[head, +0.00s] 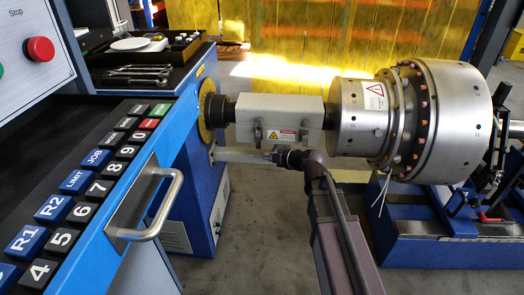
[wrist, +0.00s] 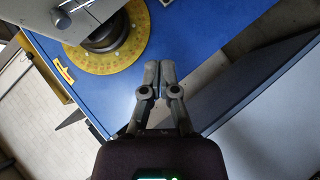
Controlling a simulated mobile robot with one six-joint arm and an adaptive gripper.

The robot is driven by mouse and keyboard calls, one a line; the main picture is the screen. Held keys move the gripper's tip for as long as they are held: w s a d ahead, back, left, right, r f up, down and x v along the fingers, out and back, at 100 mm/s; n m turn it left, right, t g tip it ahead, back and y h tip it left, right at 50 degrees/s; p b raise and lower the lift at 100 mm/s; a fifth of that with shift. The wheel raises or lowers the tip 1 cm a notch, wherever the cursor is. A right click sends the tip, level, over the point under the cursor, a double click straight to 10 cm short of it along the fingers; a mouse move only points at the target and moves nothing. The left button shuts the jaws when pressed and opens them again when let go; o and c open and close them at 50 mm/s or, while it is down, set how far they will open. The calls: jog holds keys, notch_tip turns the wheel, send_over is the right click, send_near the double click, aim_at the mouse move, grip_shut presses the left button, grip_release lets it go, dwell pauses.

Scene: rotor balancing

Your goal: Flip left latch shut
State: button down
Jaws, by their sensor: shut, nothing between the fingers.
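A silver box-shaped cover (head: 280,112) with a warning label sits around the shaft in the head view. The left latch (head: 257,132) is a small dark part at the left of its front face; I cannot tell how its lever stands. In the wrist view, a latch (wrist: 62,18) shows on the cover's grey face at upper left. My gripper (head: 271,156) is just below the cover in the head view, pointing left and small. In the wrist view its fingers (wrist: 153,66) are together and empty, apart from the latch.
A yellow ring (head: 208,110) surrounds the shaft at the blue machine housing (wrist: 200,40). A large silver rotor (head: 455,105) is at the right.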

jog(key=shift+s+d, duration=1.5)
jog(key=shift+s, duration=0.05)
jog(key=shift+f, duration=0.15)
jog(key=s+d+f+m+g+h, duration=0.45)
jog(key=s+d+m, duration=0.35)
jog(key=m, duration=0.3)
jog(key=s+d+f+m+g+h, duration=0.4)
jog(key=s+d+f+m+h, duration=0.2)
jog(key=s+d+m, duration=0.4)
notch_tip(320, 180, up, 32)
jog(key=w+a+m+p, duration=0.1)
jog(key=w+p, duration=0.1)
jog(key=p, duration=3)
jog(key=shift+w+a, duration=0.25)
jog(key=shift+y, duration=0.25)
